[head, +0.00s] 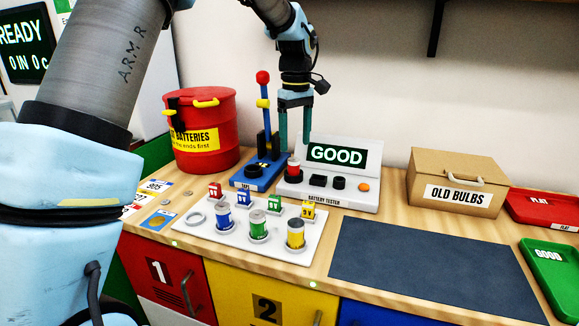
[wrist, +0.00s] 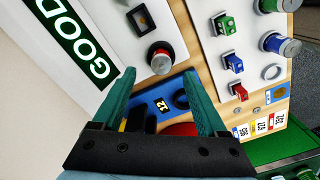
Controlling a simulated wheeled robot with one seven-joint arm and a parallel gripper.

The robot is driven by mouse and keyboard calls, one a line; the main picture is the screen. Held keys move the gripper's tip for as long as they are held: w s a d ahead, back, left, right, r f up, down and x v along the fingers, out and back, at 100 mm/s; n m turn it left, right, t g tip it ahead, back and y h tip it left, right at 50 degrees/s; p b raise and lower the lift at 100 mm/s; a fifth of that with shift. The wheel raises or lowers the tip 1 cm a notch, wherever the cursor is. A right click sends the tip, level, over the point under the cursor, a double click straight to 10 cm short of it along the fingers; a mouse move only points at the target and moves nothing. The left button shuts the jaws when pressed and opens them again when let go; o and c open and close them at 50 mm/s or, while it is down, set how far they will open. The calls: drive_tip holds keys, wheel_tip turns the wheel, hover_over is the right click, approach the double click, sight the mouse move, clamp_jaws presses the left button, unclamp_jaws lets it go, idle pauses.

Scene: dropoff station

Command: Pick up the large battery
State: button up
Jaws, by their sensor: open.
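A large red-banded cylindrical battery (head: 293,170) stands upright in the battery tester (head: 330,197), whose screen reads GOOD. In the wrist view its round red and silver end (wrist: 160,60) shows just beyond the fingertips. My gripper (head: 295,143) is open and empty above this battery, fingers pointing down; in the wrist view the open fingers (wrist: 160,76) lie to either side, short of it. Other large batteries, blue (head: 223,217), green (head: 258,225) and yellow-orange (head: 295,234), stand on the white holder (head: 205,236). The task does not say which one is meant.
Small colored block batteries (head: 243,197) line the holder's back; its left ring (head: 196,219) is empty. A blue base with a lever (head: 262,165) stands left of the tester, beside a red bin (head: 205,135). A dark mat (head: 430,268) is bare. An OLD BULBS box (head: 457,180) stands right.

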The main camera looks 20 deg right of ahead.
sight(294, 159)
drive_tip(key=shift+a+f+p, duration=0.15)
drive_tip(key=shift+f+p, duration=0.9)
drive_tip(key=shift+f, duration=2.05)
drive_tip(key=shift+c, duration=0.3)
clamp_jaws()
